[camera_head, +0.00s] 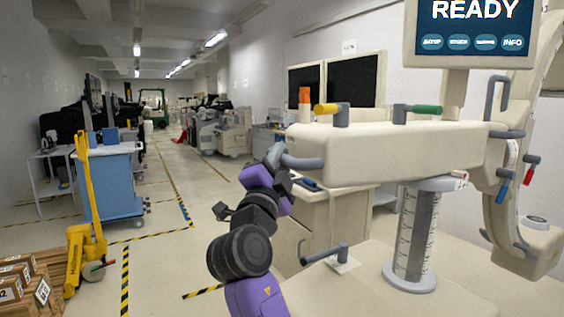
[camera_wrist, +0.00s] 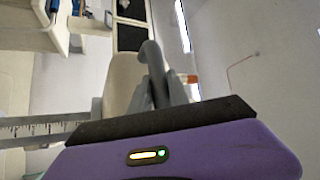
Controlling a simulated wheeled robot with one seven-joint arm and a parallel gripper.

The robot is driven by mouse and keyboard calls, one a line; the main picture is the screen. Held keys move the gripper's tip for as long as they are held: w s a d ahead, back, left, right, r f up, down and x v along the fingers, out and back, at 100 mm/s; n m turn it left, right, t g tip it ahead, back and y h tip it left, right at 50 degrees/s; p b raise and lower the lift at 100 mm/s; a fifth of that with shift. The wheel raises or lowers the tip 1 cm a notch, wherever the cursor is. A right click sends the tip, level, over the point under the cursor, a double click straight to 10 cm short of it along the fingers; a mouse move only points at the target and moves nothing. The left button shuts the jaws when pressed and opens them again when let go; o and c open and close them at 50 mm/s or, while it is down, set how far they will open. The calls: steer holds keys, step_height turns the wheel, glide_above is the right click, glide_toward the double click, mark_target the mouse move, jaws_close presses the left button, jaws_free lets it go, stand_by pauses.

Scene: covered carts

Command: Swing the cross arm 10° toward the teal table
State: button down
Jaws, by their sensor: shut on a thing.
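The cross arm (camera_head: 400,152) is a long cream beam on a grey column (camera_head: 412,235) marked with a scale. In the wrist view the handle (camera_wrist: 151,55) rises between my gripper's two grey fingers (camera_wrist: 160,90), with the cream end of the cross arm behind. My purple and black arm comes up from below. I see no table that is clearly teal; a blue cart (camera_head: 112,182) stands at the left.
A yellow pallet jack (camera_head: 84,215) and cartons (camera_head: 22,280) on wood are at lower left. A screen reading READY (camera_head: 473,28) is above right. Floor between the cart and my arm is clear, with striped tape.

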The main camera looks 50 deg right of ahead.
steer(key=shift+w+d+f+g+h+b, duration=0.2)
steer(key=shift+w+d+g+b, duration=0.1)
steer(key=shift+w+b, duration=0.45)
steer(key=shift+w+d+f+g+h+b, duration=0.1)
steer(key=shift+w+d+f+g+b, duration=0.15)
steer(key=shift+w+b, duration=0.5)
steer(key=shift+w+d+r+m+g+b, duration=0.2)
steer(key=shift+w+d+m+b, duration=0.1)
steer(key=shift+w+b, duration=0.3)
steer(key=shift+w+d+r+m+g+b, duration=0.15)
steer(key=shift+w+d+m+b, duration=0.2)
steer(key=shift+b, duration=0.35)
steer(key=shift+a+f, duration=0.1)
steer(key=shift+f, duration=0.05)
steer(key=c, duration=1.3)
jaws_free()
steer(key=shift+s+a, duration=0.1)
steer(key=shift+o, duration=0.2)
steer(key=shift+a, duration=0.1)
steer(key=b+v, duration=0.1)
steer(key=v, duration=0.6)
steer(key=shift+a+b, duration=0.25)
steer(key=shift+b, duration=0.15)
steer(key=shift+s+f, duration=0.1)
